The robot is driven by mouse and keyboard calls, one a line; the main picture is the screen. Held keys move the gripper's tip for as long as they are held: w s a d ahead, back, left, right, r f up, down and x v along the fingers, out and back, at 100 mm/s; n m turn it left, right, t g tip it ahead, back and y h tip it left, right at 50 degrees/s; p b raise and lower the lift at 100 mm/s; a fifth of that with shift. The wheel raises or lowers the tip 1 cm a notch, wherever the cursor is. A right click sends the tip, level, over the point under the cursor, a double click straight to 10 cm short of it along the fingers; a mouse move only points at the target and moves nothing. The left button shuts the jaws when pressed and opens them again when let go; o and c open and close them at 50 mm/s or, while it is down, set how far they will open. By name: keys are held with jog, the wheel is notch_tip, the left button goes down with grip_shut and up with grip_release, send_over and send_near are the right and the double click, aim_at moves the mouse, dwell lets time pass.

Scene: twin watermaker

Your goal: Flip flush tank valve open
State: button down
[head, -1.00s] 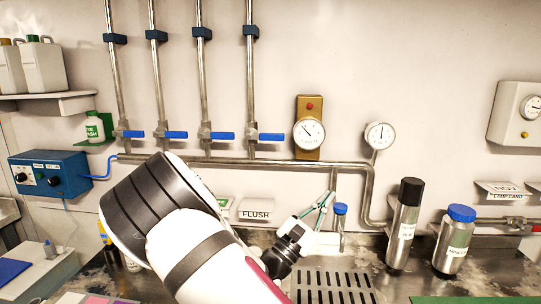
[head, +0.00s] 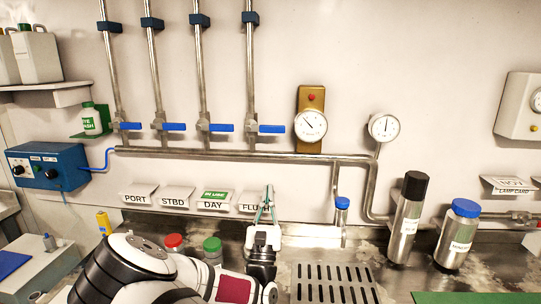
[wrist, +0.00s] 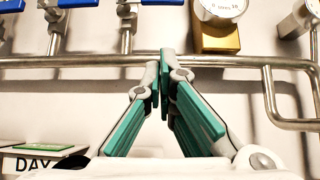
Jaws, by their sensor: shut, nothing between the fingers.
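The flush tank valve is the rightmost of a row of wall valves, above the FLUSH label (head: 252,208). Its blue handle (head: 271,129) lies level and points right from the metal valve body (head: 252,128), across its vertical pipe. The handle's lower edge also shows at the top of the wrist view (wrist: 161,2). My gripper (head: 268,190) points upward, below the valve and apart from it, partly covering the label. In the wrist view its green-padded fingertips (wrist: 165,62) meet, shut and empty, in front of the horizontal pipe.
The horizontal manifold pipe (head: 230,158) runs below the valves. Similar blue handles, including the DAY one (head: 221,128), sit left. A brass-plated gauge (head: 311,124) stands right. Steel bottles (head: 408,220) and red- and green-capped containers (head: 212,250) stand on the counter.

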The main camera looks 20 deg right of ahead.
aim_at(265, 129)
jog(key=x, duration=0.4)
jog(key=r+p+x, duration=0.1)
jog(key=x, duration=0.2)
jog(key=s+x, duration=0.1)
jog(key=x, duration=0.3)
jog(key=shift+a+r, duration=0.2)
jog(key=shift+r, duration=0.15)
jog(key=shift+w+r, duration=0.1)
jog(key=shift+r, duration=0.7)
jog(key=shift+n+p, duration=0.3)
jog(key=shift+p, duration=0.15)
